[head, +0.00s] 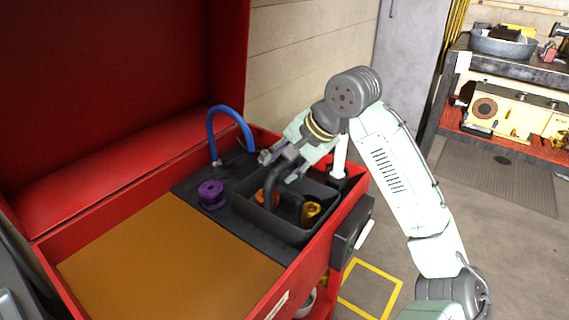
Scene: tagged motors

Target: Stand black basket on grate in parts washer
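The black basket (290,231) is an open box with a dark upright handle (271,186). It is upright at the right end of the red parts washer (335,228), over the black grate (196,182). The basket's underside is hidden, so I cannot tell whether it touches the grate. Orange parts (312,211) are inside it. My gripper (279,168) is at the top of the handle, with its fingertips on either side of it. The fingers are apart, but I cannot tell whether they press on the handle.
A purple spool-shaped part (211,194) stands on the grate left of the basket. A blue hose (232,112) arches behind it. Brown liquid or surface (165,260) fills the washer's front. The raised red lid (120,80) is at the left. A workbench (520,65) stands back right.

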